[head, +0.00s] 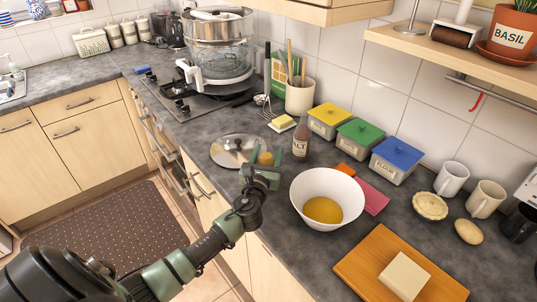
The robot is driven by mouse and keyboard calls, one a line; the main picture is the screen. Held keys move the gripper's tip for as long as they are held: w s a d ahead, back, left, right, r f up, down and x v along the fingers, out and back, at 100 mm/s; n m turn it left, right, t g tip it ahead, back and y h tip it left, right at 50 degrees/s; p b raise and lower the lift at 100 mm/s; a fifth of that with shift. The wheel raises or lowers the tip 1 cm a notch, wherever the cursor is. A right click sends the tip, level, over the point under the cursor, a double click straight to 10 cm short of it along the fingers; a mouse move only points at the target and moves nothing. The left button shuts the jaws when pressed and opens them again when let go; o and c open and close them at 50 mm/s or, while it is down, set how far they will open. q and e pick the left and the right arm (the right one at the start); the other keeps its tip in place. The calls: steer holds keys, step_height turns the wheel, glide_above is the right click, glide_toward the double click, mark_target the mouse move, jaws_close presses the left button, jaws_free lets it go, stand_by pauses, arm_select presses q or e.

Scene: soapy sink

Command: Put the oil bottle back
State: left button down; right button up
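I cannot make out a bottle clearly marked as oil. My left gripper (266,156) is over the counter's front edge, beside a round silver lid (232,151). Its green fingers are spread apart. A small yellow-brown thing (266,159) shows between them; I see no clear contact, and the gripper hides its lower part. My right gripper is not in view.
A white bowl (345,185) with yellow liquid stands right of the gripper. Yellow, green and blue-lidded boxes (392,165) line the wall. A cutting board (360,262) lies at front right. A steamer pot (217,45) is on the hob. A shelf (455,58) overhangs at upper right.

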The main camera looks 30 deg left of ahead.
arm_select(q)
steer(key=c, duration=1)
jaws_free()
steer(key=shift+f, duration=0.15)
steer(key=o, duration=0.4)
steer(key=shift+s, duration=0.25)
steer(key=v, duration=0.5)
steer(key=b+v, duration=0.1)
steer(key=v, duration=0.5)
steer(key=shift+s+d+r+b, duration=0.1)
steer(key=shift+s+r+b, duration=0.15)
steer(key=shift+s+b, duration=0.05)
